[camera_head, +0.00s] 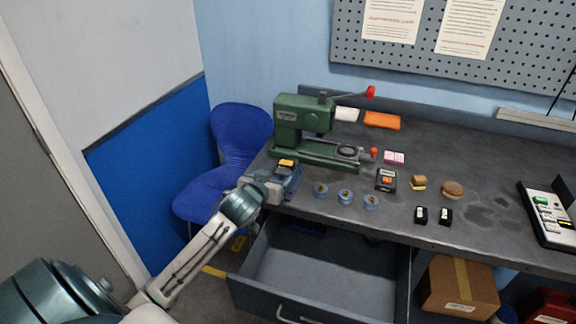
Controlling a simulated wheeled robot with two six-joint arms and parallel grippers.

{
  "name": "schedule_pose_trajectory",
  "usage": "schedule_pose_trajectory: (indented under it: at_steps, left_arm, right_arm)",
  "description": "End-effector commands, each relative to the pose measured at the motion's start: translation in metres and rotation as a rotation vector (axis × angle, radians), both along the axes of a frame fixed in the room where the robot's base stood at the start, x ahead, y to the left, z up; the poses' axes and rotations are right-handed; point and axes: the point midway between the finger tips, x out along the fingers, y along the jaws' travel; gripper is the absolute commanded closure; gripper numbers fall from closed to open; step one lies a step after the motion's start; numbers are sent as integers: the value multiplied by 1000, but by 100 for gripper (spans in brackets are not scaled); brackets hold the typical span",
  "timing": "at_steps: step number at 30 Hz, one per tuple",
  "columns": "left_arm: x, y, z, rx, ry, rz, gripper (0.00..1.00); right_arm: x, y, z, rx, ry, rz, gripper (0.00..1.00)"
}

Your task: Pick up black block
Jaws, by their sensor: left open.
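Two small black blocks with pale marks stand near the front edge of the bench, right of centre: a left one (421,215) and a right one (446,217). My left gripper (277,191) is at the bench's front left corner, open, well to the left of both blocks. It is beside a blue device (289,180) with a black and orange top; I cannot tell whether they touch. Nothing shows clearly between its fingers. My right gripper is not in view.
A green press (300,118) stands at the back left of the bench (480,160). Several blue-grey round pieces (345,197), a black box (386,180) and brown pieces (452,190) lie between. An open drawer (320,270) juts out below. A blue chair (240,140) stands left.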

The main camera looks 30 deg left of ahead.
Motion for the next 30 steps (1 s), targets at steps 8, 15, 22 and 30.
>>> schedule_pose_trajectory:
  at_steps: [8, 15, 22, 30]
  left_arm:
    - [38, 10, -9, -3, -7, 3, 29]
    - [54, 13, -15, -2, -6, 1, 29]
    - [82, 21, -19, -3, -4, 1, 29]
    - [100, 25, -30, -2, -4, -1, 29]
  right_arm:
    - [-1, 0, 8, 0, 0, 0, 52]
    - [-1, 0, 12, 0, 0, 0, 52]
    - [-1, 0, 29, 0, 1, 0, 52]
    - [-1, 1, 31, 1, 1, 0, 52]
